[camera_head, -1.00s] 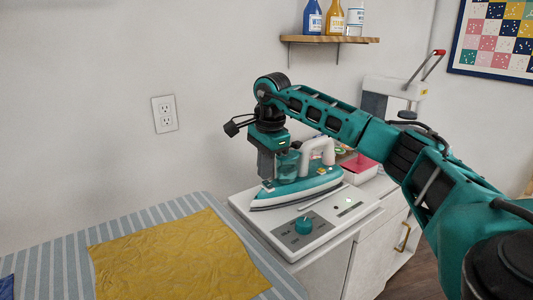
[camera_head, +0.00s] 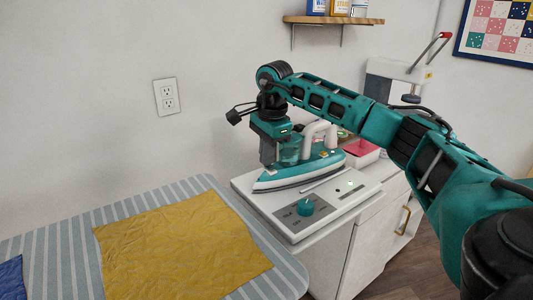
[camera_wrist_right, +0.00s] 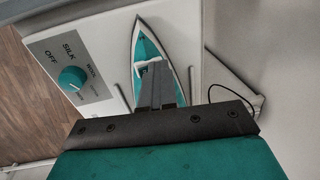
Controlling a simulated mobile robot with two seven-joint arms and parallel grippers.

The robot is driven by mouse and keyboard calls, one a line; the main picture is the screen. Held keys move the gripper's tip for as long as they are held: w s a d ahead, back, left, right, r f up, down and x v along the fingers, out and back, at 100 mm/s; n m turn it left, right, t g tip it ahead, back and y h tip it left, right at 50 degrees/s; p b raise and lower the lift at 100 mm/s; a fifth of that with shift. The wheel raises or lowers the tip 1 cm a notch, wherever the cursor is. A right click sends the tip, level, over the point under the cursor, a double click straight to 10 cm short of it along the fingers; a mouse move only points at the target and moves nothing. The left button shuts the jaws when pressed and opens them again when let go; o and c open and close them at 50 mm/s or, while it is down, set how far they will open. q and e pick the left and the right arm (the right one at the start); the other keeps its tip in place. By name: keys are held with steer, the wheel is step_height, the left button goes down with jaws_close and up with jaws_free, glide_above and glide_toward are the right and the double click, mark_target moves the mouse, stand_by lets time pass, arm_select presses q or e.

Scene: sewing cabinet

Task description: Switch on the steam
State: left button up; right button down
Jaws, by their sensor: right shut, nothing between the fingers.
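The steam station is a white base (camera_head: 360,201) on a white cabinet. A teal dial (camera_head: 306,206) sits on its grey panel; it also shows in the wrist view (camera_wrist_right: 72,78) beside the words OFF, SILK and WOOL. I cannot tell clearly where it points. A small green light (camera_head: 350,183) shows on the base. The teal and white iron (camera_head: 300,174) rests on the base. My right gripper (camera_head: 267,158) points down at the iron's left end, shut and empty. In the wrist view its fingers (camera_wrist_right: 158,88) overlap the iron (camera_wrist_right: 148,48); contact is unclear. My left gripper is out of view.
A striped ironing board (camera_head: 60,245) with a yellow cloth (camera_head: 175,245) lies at the left. A pink-lined box (camera_head: 361,152) and a white machine (camera_head: 398,80) stand behind the station. A wall outlet (camera_head: 166,97) and shelf (camera_head: 333,20) are behind. A cable lies beside the iron in the wrist view.

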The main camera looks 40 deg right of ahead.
mark_target(271, 168)
steer(key=shift+s, duration=0.7)
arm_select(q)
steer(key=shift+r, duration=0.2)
arm_select(e)
steer(key=shift+a, duration=0.1)
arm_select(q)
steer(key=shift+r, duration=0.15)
arm_select(e)
steer(key=r+p, duration=0.4)
steer(key=shift+s+r+p, duration=0.25)
steer(key=shift+s+p, duration=0.05)
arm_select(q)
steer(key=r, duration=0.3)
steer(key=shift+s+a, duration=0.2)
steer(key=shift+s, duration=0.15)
arm_select(e)
step_height(271, 168, up, 9)
steer(key=s, duration=0.1)
steer(key=shift+s+r, duration=0.2)
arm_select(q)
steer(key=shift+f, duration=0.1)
arm_select(e)
steer(key=shift+w, duration=0.1)
